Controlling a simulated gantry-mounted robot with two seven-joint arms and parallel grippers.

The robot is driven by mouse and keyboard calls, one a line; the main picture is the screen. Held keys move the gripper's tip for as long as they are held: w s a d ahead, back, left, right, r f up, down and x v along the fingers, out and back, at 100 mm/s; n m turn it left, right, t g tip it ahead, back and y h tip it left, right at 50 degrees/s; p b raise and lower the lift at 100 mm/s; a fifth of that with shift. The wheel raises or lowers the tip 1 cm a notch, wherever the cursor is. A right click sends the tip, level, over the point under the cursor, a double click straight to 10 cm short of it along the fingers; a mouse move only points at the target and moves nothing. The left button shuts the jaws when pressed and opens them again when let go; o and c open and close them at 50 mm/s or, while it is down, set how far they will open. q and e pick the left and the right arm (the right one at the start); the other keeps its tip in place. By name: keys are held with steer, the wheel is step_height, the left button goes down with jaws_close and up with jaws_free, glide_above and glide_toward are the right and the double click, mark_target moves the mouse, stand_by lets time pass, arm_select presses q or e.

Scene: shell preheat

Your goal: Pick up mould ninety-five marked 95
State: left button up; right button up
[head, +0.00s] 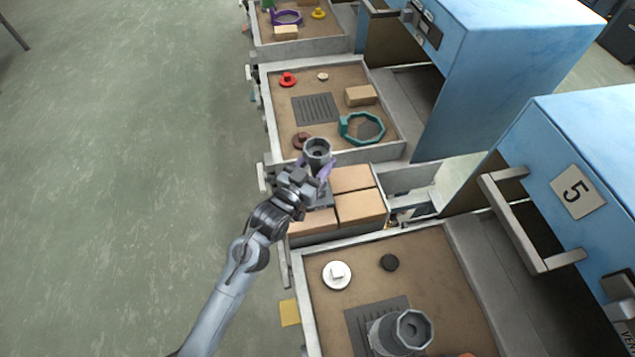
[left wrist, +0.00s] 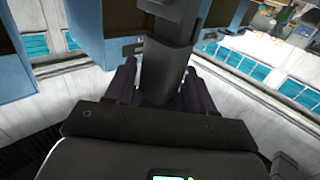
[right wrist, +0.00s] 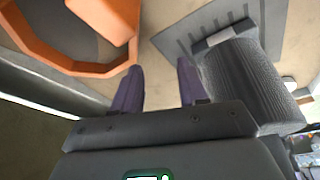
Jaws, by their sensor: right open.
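A grey, hollow-topped mould (head: 317,150) is between the purple fingers of my left gripper (head: 313,168), above the gap between two drawers. In the left wrist view the dark mould (left wrist: 168,65) fills the space between the fingers, and the gripper is shut on it. A second grey mould (head: 414,329) stands upright on a dark slotted plate in the near drawer. The right wrist view shows a grey ribbed mould (right wrist: 248,80) on a slotted plate, right of my open, empty right gripper (right wrist: 160,78). I cannot read a 95 on any mould. My right gripper is not visible in the head view.
The near drawer (head: 308,318) also holds a white disc (head: 337,275) and a black disc (head: 390,262). An orange ring (right wrist: 70,62) lies left of my right gripper. Tan blocks (head: 360,207) fill a tray between drawers. A blue cabinet (head: 580,140) with a handle stands right.

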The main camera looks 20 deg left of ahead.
arm_select(q)
jaws_close()
steer(key=shift+r, duration=0.25)
